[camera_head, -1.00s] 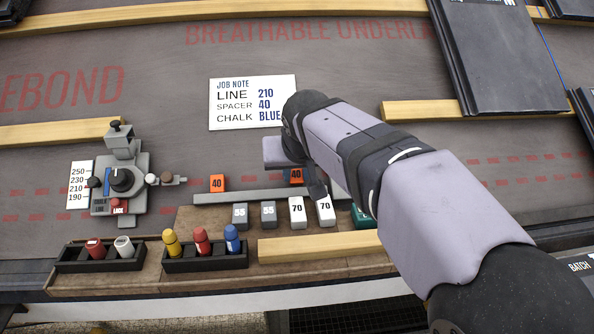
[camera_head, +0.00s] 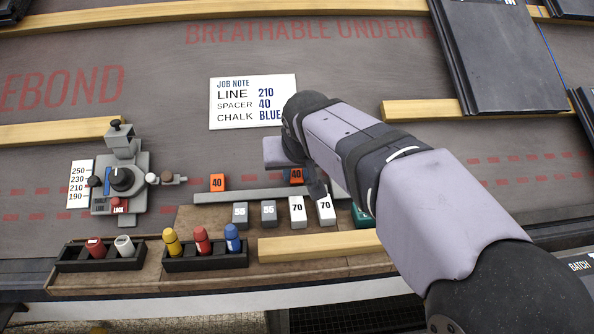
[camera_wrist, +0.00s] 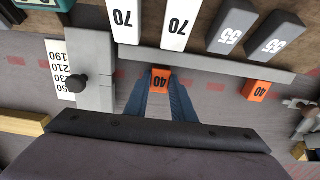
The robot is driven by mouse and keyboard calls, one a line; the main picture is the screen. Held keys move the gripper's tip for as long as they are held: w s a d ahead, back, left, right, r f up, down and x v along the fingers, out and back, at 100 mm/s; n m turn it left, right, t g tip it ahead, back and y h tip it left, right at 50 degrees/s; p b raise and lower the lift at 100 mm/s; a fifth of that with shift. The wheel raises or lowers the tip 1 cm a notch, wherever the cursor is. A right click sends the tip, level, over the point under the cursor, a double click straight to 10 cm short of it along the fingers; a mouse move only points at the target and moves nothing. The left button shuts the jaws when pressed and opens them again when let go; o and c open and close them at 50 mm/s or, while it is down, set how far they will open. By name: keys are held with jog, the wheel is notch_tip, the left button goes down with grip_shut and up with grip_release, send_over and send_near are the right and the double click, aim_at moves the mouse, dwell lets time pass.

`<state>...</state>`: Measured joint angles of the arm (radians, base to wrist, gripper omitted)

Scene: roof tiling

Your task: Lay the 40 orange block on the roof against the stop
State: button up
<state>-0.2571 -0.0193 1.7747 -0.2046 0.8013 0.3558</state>
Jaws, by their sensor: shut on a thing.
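An orange block marked 40 (camera_head: 296,175) stands by a long grey rail (camera_head: 228,195). My gripper (camera_wrist: 159,88) has its two blue-grey fingers on either side of this block, which also shows between them in the wrist view (camera_wrist: 161,75), and is shut on it. The block is still at the rail, with no clear gap below it. In the head view my arm hides most of the fingers. A second orange 40 block (camera_head: 217,182) stands free to the left; it also shows in the wrist view (camera_wrist: 256,91). I cannot tell which part is the stop.
Two grey 55 blocks (camera_head: 240,215) and two white 70 blocks (camera_head: 297,212) stand in front of the rail. A line gauge (camera_head: 122,180) is at left, another grey fixture (camera_wrist: 95,85) beside a number scale. Chalk bottles (camera_head: 201,240), battens and a job note (camera_head: 253,102) lie around.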

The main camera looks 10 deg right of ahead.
jog(key=shift+s+f, duration=0.2)
jog(key=shift+s, duration=0.15)
dwell(0.6)
jog(key=o, duration=1)
jog(key=shift+o, duration=0.2)
jog(key=shift+r, duration=0.15)
jog(key=shift+p+v, duration=1.75)
jog(key=shift+v, duration=1.65)
jog(key=shift+s+d+r+p, duration=0.1)
jog(key=shift+r+p, duration=0.2)
jog(key=shift+p, duration=0.25)
jog(key=s+d+r+g+p, duration=0.2)
jog(key=s+r+p, duration=0.4)
jog(key=p, duration=1.2)
jog(key=s+d+r+g+p, duration=0.2)
jog(key=s+r+p, duration=0.5)
jog(key=r+p, duration=0.6)
jog(key=s+d+r+g+p, duration=0.3)
jog(key=s+r+p, duration=0.4)
jog(key=p, duration=1.5)
notch_tip(320, 180, up, 3)
jog(key=shift+d+r+p, duration=0.2)
jog(key=shift+d+p, duration=0.1)
jog(key=shift+d, duration=0.35)
